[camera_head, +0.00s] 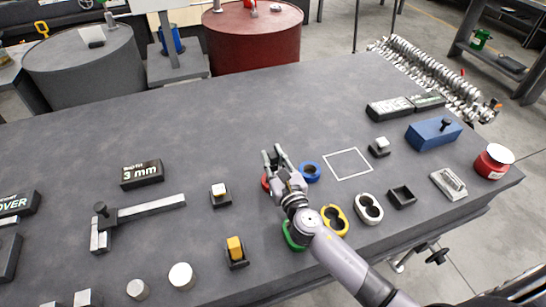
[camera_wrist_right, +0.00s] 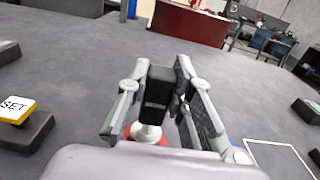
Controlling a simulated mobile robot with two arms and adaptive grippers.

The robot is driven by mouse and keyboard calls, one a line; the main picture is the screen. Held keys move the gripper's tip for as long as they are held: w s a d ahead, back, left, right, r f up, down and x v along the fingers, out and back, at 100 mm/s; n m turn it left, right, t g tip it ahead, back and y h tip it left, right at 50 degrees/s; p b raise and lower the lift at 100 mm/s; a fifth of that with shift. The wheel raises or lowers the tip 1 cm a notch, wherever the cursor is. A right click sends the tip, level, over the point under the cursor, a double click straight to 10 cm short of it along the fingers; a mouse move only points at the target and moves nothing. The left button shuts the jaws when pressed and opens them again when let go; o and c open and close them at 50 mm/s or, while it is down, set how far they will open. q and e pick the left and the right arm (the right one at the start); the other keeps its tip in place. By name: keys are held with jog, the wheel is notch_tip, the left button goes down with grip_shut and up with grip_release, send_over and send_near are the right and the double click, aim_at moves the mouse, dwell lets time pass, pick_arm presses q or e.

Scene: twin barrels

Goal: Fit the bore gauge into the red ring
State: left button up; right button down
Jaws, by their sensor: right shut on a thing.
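My right gripper (camera_head: 276,158) is over the red ring (camera_head: 265,182), which is largely hidden behind it in the head view. In the right wrist view my gripper (camera_wrist_right: 160,90) is shut on a dark block-like piece with a pale rounded lower part, apparently the bore gauge (camera_wrist_right: 156,100). The pale lower end (camera_wrist_right: 147,132) is upright above or at the red ring (camera_wrist_right: 127,132), whose edges show behind it. I cannot tell whether the end sits inside the ring. My left gripper is not in view.
The blue ring (camera_head: 310,171) is close to the right of my gripper. Green (camera_head: 291,238), yellow (camera_head: 344,225) and white (camera_head: 369,208) ring pieces lie nearer the front edge. A white square outline (camera_head: 347,163) marks bare tabletop. A small block on a stand (camera_head: 221,195) is to the left.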

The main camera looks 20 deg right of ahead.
jog(key=shift+f+b, duration=1.05)
jog(key=shift+f, duration=0.1)
jog(key=c, duration=1.3)
grip_release()
jog(key=shift+c, duration=0.2)
jog(key=shift+f, duration=0.15)
jog(key=shift+s, duration=0.1)
jog(key=s, duration=1.1)
jog(key=shift+s+d, duration=0.25)
jog(key=shift+s, duration=0.15)
